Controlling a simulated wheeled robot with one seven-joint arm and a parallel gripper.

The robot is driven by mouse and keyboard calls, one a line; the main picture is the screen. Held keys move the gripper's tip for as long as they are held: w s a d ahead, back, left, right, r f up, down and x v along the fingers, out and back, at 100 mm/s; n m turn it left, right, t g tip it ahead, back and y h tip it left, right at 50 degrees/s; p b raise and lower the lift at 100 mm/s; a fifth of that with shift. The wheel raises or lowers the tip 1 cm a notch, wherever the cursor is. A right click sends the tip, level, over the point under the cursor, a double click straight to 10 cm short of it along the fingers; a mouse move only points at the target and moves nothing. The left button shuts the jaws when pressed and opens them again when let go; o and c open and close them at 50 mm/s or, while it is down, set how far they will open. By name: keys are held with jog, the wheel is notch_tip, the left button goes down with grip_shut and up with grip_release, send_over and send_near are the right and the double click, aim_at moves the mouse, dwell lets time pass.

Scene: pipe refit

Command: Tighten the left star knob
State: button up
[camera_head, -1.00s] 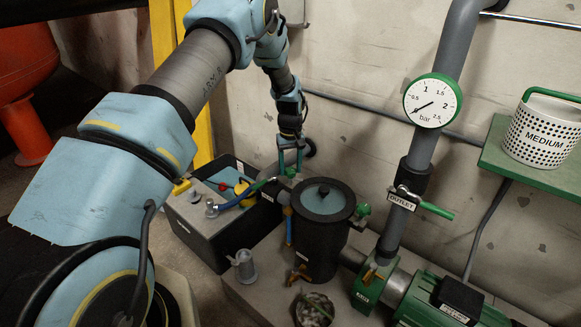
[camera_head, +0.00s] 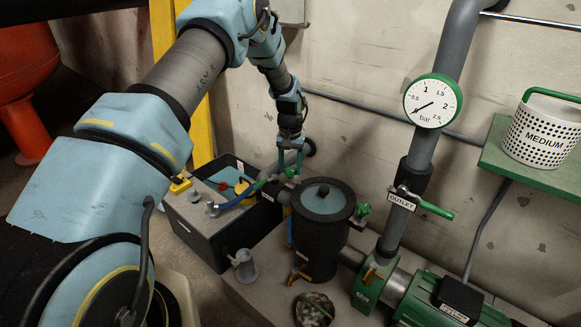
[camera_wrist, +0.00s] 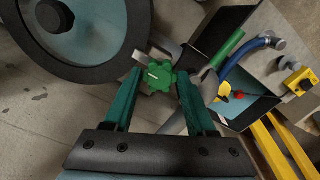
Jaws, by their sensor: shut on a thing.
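The left star knob (camera_wrist: 157,77) is green, with a white mark on its face, in the wrist view. It sits beside the rim of the dark round housing (camera_wrist: 95,72), whose lid is blue-grey. My gripper (camera_wrist: 160,80) has a teal finger on each side of the knob and is shut on it. In the head view my gripper (camera_head: 290,164) is at the left rim of the housing (camera_head: 318,240), and the knob there is mostly hidden by the fingers. Another green star knob (camera_head: 363,209) is on the housing's right side.
A dark crate (camera_head: 262,222) with a blue hose (camera_head: 238,197) stands just left of the housing. The outlet pipe with its green-handled valve (camera_head: 436,210) and the pressure gauge (camera_head: 432,101) is on the right.

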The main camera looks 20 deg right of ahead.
aim_at(290, 169)
jog(key=o, duration=1.1)
notch_tip(290, 169, up, 11)
jog(key=shift+f, duration=0.1)
